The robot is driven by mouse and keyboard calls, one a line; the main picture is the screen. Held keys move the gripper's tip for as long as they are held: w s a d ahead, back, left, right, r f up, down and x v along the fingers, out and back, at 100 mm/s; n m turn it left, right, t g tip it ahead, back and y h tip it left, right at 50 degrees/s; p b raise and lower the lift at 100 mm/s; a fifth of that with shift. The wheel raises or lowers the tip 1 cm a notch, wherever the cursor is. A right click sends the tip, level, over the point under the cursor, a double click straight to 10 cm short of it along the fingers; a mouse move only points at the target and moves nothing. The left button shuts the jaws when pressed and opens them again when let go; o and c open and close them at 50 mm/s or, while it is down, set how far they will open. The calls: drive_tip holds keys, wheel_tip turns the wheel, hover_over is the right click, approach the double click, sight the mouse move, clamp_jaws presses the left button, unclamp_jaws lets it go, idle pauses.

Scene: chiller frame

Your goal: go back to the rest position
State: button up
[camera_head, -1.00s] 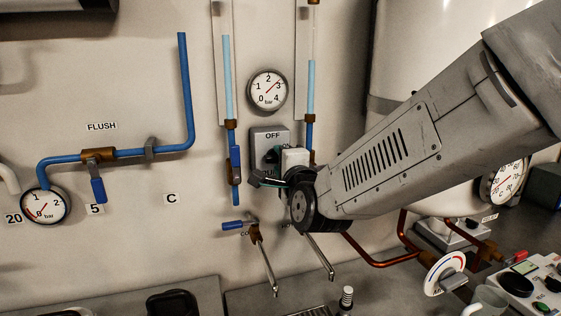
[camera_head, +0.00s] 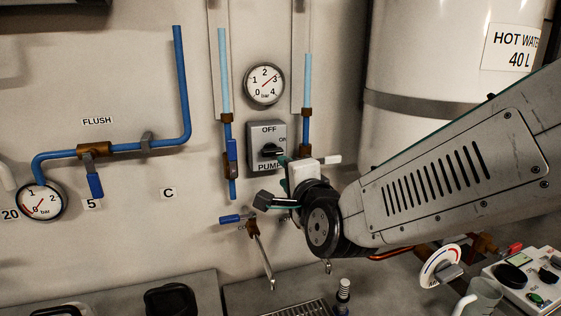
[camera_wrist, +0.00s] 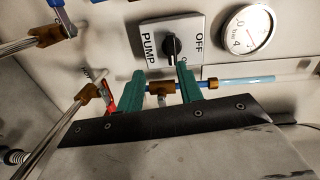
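My gripper (camera_head: 282,180) is at the wall, just below the pump switch (camera_head: 270,132). In the wrist view its two green fingers (camera_wrist: 161,84) stand apart with nothing gripped between them. The pump switch (camera_wrist: 190,40) lies beyond the fingertips there. Its black knob (camera_head: 271,150) lies about level, pointing towards ON. In the wrist view, a blue pipe with a brass valve (camera_wrist: 160,89) passes behind the fingers. I cannot tell how far the fingers are from it.
A pressure gauge (camera_head: 264,85) hangs above the switch. A blue-handled tap (camera_head: 238,218) is below left of my gripper. The white hot water tank (camera_head: 430,60) stands right, behind my arm. A mug (camera_head: 482,297) and control box (camera_head: 530,280) are at lower right.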

drive_tip(key=s+d+f+n+g, duration=0.3)
drive_tip(key=s+f+n+g, duration=0.7)
drive_tip(key=f, duration=0.1)
drive_tip(key=s+d+r+n+g+h, duration=0.1)
drive_tip(key=s+d+r+g+h, duration=0.1)
drive_tip(key=s+d, duration=0.6)
drive_tip(key=s+d+r+n+g+h, duration=0.2)
drive_tip(key=s+d+g+h, duration=0.1)
drive_tip(key=s+d, duration=0.6)
drive_tip(key=d, duration=0.2)
drive_tip(key=shift+d+r+n, duration=0.15)
drive_tip(key=shift+d+n, duration=0.15)
drive_tip(key=shift+d, duration=0.1)
drive_tip(key=shift+c, duration=0.3)
